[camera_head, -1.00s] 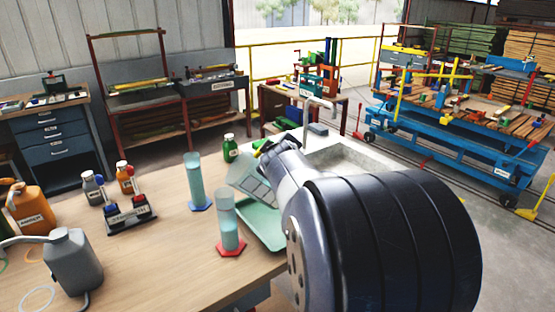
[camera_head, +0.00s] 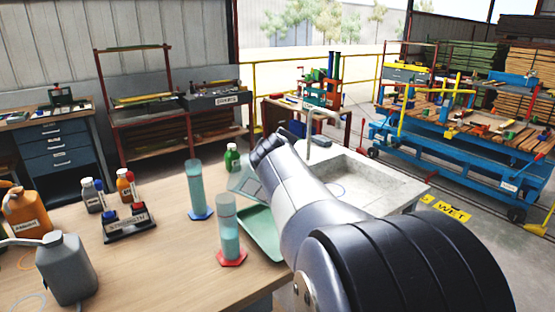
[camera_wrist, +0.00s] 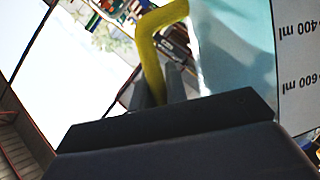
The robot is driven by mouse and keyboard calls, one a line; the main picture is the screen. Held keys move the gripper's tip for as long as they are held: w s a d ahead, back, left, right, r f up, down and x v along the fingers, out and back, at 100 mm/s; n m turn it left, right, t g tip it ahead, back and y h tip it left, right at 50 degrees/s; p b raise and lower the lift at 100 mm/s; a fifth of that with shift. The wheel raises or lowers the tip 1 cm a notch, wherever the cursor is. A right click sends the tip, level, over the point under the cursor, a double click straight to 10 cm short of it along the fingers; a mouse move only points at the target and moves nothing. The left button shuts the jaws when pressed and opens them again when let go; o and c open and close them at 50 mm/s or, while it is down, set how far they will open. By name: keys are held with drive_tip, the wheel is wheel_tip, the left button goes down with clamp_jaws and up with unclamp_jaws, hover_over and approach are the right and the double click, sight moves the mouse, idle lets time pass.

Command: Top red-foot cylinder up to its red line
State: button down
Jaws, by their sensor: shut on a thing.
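The red-foot cylinder (camera_head: 229,238) stands upright on the wooden bench, holding teal liquid in its lower part with clear wall above. I cannot make out its red line. A blue-foot cylinder (camera_head: 196,187) with teal contents stands behind it to the left. In the wrist view my gripper (camera_wrist: 160,86) has its dark fingers around the yellow handle (camera_wrist: 157,45) of a clear jug (camera_wrist: 240,60). The jug has 400 ml and 600 ml marks, reading upside down, and a pale blue tint. In the head view my arm hides the fingers and the jug.
A green tray (camera_head: 262,236) lies right of the red-foot cylinder, beside my arm. A green bottle (camera_head: 232,158) stands behind. A sink (camera_head: 372,178) with a tap (camera_head: 318,122) is at right. Left are a labelled rack (camera_head: 128,224), small bottles and a grey jug (camera_head: 66,270).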

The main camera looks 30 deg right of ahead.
drive_tip(key=shift+w+a+r+n+h+b, duration=0.3)
drive_tip(key=shift+a+r+n+b, duration=0.4)
drive_tip(key=shift+b, duration=0.35)
drive_tip(key=shift+w+a+r+n+h+b, duration=0.2)
drive_tip(key=shift+a+r+n+h+b, duration=0.25)
drive_tip(key=shift+a+r+b, duration=0.4)
drive_tip(key=shift+d+f, duration=0.1)
drive_tip(key=shift+d, duration=0.1)
drive_tip(key=shift+w+a+r+n+h+b, duration=0.2)
drive_tip(key=shift+a+r+n+h+b, duration=0.1)
drive_tip(key=shift+a+r+n+b, duration=0.15)
drive_tip(key=shift+w+a+r+n+h+b, duration=0.15)
drive_tip(key=shift+a+r+n+h+b, duration=0.15)
drive_tip(key=shift+a+b, duration=0.15)
idle(2.3)
